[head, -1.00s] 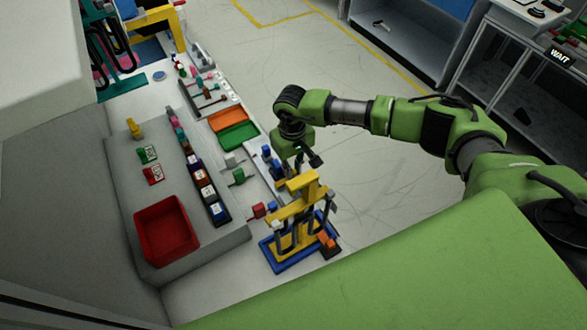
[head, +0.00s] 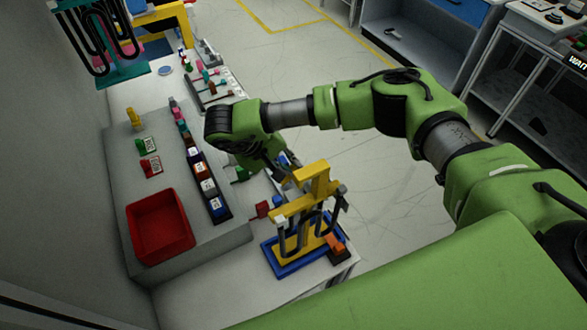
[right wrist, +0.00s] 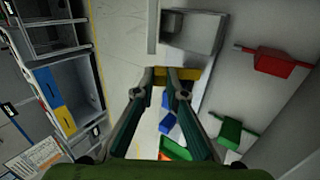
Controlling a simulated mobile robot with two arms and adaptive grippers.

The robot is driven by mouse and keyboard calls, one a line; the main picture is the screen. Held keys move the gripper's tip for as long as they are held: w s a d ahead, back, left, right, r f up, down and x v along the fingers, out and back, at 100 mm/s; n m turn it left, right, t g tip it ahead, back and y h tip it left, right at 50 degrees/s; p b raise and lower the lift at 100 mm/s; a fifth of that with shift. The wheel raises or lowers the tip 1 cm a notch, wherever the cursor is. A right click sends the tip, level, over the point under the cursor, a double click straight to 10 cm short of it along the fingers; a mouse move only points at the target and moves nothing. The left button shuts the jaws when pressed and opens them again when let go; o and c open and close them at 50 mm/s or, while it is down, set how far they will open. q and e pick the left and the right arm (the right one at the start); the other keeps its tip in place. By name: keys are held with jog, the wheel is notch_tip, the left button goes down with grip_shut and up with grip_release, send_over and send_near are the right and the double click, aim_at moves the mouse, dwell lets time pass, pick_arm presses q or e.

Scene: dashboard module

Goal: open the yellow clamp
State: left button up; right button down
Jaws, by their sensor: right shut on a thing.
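The yellow clamp shows in the right wrist view as a yellow piece (right wrist: 190,74) at the fingertips. My right gripper (right wrist: 161,73) is shut on this piece, its two fingers close on either side of it. In the head view my right gripper (head: 282,172) points down beside the yellow stand, and my own wrist and hand hide most of the clamp there. Whether the clamp is open or closed cannot be told. My left gripper is not in view.
A yellow stand (head: 318,178) on a blue base stands close to my right gripper. A red clamp (right wrist: 280,63), a green clamp (right wrist: 230,131) and a blue clamp (right wrist: 168,117) are nearby. A red bin (head: 160,226) sits at the left. The floor beyond the table is clear.

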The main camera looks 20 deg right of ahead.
jog(key=shift+a+r+h, duration=0.1)
jog(key=shift+h, duration=0.2)
jog(key=c, duration=2)
grip_release()
jog(key=shift+c, duration=0.2)
jog(key=shift+a, duration=0.1)
jog(key=w+v, duration=0.1)
jog(key=v, duration=1)
jog(key=shift+s+a+r, duration=0.15)
jog(key=shift+s+r, duration=0.25)
jog(key=shift+s, duration=0.1)
